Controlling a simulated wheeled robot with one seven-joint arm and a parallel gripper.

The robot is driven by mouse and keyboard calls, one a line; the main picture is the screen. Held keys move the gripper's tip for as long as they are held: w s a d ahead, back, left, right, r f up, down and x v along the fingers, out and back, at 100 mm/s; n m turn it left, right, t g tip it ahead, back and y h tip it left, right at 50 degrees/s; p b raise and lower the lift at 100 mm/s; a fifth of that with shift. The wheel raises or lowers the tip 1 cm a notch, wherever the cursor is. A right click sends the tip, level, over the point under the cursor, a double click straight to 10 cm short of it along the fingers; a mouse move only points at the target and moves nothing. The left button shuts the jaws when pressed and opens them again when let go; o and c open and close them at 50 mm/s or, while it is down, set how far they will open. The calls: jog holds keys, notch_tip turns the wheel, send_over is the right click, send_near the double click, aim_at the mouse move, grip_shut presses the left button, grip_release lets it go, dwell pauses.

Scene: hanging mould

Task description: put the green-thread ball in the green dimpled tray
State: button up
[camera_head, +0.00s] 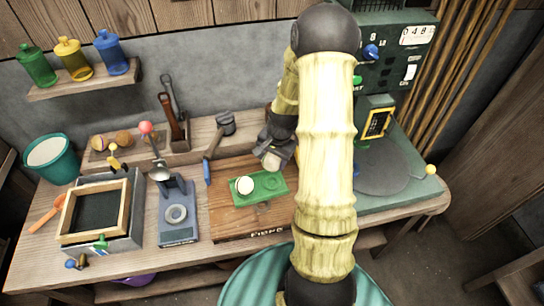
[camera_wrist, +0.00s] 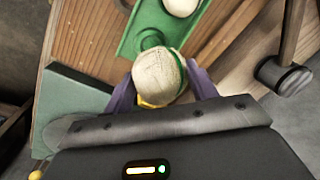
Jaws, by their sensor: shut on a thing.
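My gripper (camera_wrist: 161,88) is shut on the green-thread ball (camera_wrist: 158,72), a cream ball with a green band on its right side, between two purple fingers. The green dimpled tray (camera_wrist: 128,44) lies just beyond the ball in the wrist view, with an empty dimple partly behind the ball. In the head view the tray (camera_head: 277,186) lies on a wooden board, and my gripper (camera_head: 272,158) is above its back edge. A pale ball (camera_head: 244,185) sits in the tray's left dimple; it also shows in the wrist view (camera_wrist: 181,5).
A hammer (camera_head: 217,143) lies behind the board, left of my gripper. A blue-grey stand with a ring (camera_head: 177,215) is left of the board. A wooden frame (camera_head: 96,209) sits further left. A green machine (camera_head: 376,118) stands at the right.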

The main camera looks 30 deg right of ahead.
jog(key=shift+f, duration=0.1)
jog(key=shift+w+f+b, duration=0.15)
jog(key=shift+f+b, duration=0.35)
jog(key=shift+a+f+b, duration=0.15)
jog(key=shift+f+b, duration=0.5)
jog(key=shift+f, duration=0.15)
jog(key=shift+d+f+b, duration=0.2)
jog(key=shift+f+b, duration=0.8)
jog(key=shift+f, duration=0.2)
jog(key=shift+f+b, duration=0.95)
jog(key=shift+f, duration=0.7)
jog(key=shift+f, duration=0.1)
jog(key=o, duration=1.2)
jog(key=shift+c, duration=0.2)
